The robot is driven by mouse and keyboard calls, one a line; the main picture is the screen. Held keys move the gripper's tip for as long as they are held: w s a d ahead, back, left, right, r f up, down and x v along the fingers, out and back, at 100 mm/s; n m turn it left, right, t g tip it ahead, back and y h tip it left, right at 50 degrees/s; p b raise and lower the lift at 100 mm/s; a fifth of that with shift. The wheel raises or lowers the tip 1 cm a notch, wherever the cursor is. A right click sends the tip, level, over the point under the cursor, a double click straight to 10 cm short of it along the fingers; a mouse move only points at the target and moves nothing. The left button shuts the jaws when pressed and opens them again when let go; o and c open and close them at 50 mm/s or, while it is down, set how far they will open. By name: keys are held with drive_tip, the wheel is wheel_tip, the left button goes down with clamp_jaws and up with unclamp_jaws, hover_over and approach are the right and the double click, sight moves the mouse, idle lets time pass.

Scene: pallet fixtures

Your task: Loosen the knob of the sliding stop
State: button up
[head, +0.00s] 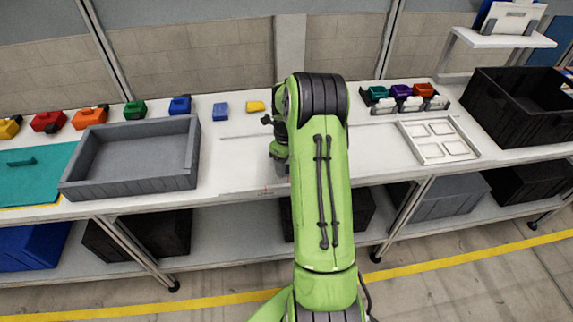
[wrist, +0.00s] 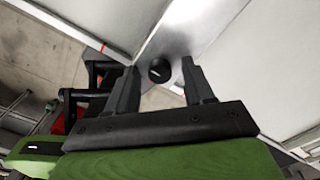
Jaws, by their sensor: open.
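A round black knob (wrist: 159,72) with a small white mark shows in the wrist view, on a pale metallic strip (wrist: 180,37). My gripper (wrist: 159,66) is open, with one finger on each side of the knob in the picture. Gaps show between the knob and both fingers; I cannot tell how far above or around it the fingertips are. In the head view my gripper (head: 280,168) is beside my green arm over the white table, near its front edge. The knob is hidden there by my arm, and the sliding stop's shape cannot be made out.
A grey tray (head: 130,186) and a teal mat (head: 30,178) lie left on the table (head: 232,160). Several coloured blocks line the back. A white frame (head: 437,158), small coloured bins (head: 400,92) and a black crate (head: 520,125) are right. A red mark (wrist: 103,46) is near the edge.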

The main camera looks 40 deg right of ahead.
clamp_jaws()
idle(0.3)
